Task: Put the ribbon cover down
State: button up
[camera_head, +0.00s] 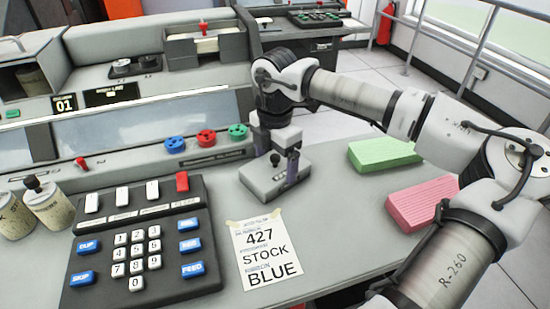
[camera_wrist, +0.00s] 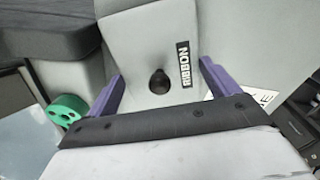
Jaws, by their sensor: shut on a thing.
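The ribbon cover (camera_head: 258,183) is a grey box with a black knob on top. It sits at or just above the desk (camera_head: 335,215), in front of the coloured knobs and behind the taped note; I cannot tell whether its underside touches the desk. My gripper (camera_head: 284,168) points down over it with its purple fingers closed on it. In the wrist view the cover (camera_wrist: 140,50) fills the middle, with its black knob and a RIBBON label between the fingers of my gripper (camera_wrist: 162,85). The cover's underside is hidden.
A note (camera_head: 268,250) reading 427 STOCK BLUE lies in front of the cover. A keypad (camera_head: 110,290) is at left. A green card stack (camera_head: 384,154) and a pink one (camera_head: 420,205) are at right. A green knob (camera_head: 238,131) stands behind the cover. Bare desk lies between cover and stacks.

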aim_at(275, 156)
jog(key=o, duration=0.8)
jog(key=shift+f, duration=0.1)
jog(key=shift+o, duration=0.2)
notch_tip(275, 156, up, 12)
jog(key=p, duration=0.1)
jog(key=shift+r, duration=0.2)
